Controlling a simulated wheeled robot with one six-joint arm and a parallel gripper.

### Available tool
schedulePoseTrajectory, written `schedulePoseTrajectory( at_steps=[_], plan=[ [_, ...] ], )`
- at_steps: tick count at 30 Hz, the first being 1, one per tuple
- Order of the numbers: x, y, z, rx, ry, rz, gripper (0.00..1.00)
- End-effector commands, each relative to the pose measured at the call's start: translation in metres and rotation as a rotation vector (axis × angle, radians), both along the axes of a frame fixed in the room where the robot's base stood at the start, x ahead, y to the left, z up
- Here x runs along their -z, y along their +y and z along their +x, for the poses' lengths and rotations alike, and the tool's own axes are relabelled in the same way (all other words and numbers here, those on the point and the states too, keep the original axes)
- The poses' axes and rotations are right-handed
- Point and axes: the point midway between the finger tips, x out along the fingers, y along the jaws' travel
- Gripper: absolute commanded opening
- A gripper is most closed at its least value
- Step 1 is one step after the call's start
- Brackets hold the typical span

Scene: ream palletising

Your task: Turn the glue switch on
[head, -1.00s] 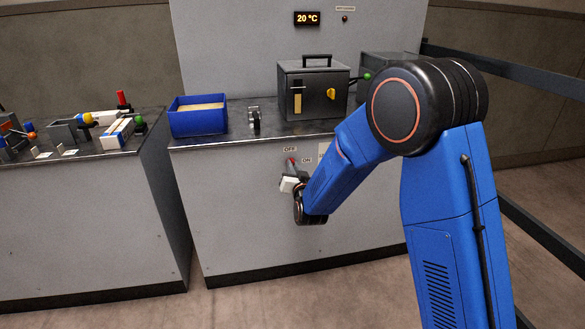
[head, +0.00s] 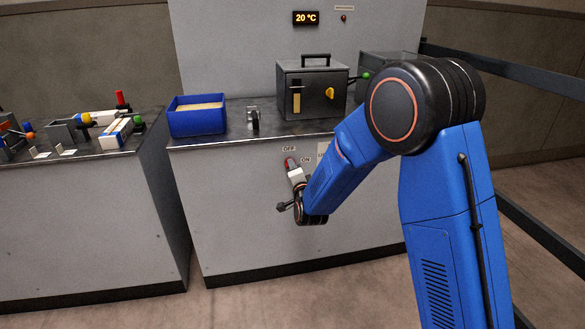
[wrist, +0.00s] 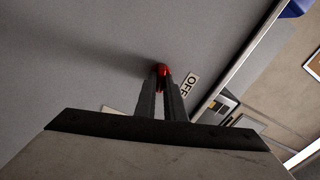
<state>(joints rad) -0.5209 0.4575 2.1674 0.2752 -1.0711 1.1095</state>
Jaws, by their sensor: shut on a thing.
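The glue switch (head: 289,162) is a small red handle on the grey front panel of the right cabinet, between an OFF label (head: 289,149) and an ON label (head: 305,159). My gripper (head: 292,168) reaches up to it from below, at the end of the blue arm. In the wrist view the two dark fingers are shut on the red switch knob (wrist: 162,69), and the OFF label (wrist: 190,85) shows just right of them. The fingers cover the lower part of the switch, and I cannot tell its exact angle.
On the right cabinet's top stand a blue bin (head: 197,116), a small metal fixture (head: 253,118) and a dark metal box (head: 312,89) with a yellow knob. A 20 °C display (head: 306,18) is on the wall panel. The left bench (head: 75,164) holds several small objects.

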Motion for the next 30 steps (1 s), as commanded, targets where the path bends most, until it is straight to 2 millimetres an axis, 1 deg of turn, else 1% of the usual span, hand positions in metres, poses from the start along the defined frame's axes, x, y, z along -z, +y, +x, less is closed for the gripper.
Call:
schedulePoseTrajectory(
  at_steps=[6,13,21,30],
  plan=[
    [0.0019,-0.0008,-0.0002,0.001,0.047,0.156,0.00],
    [0.0027,-0.0010,-0.0001,0.000,0.079,0.267,0.00],
    [0.0033,-0.0011,-0.0002,0.001,0.096,0.322,0.00],
    [0.0035,-0.0012,-0.0003,0.002,0.097,0.329,0.00]
  ],
)
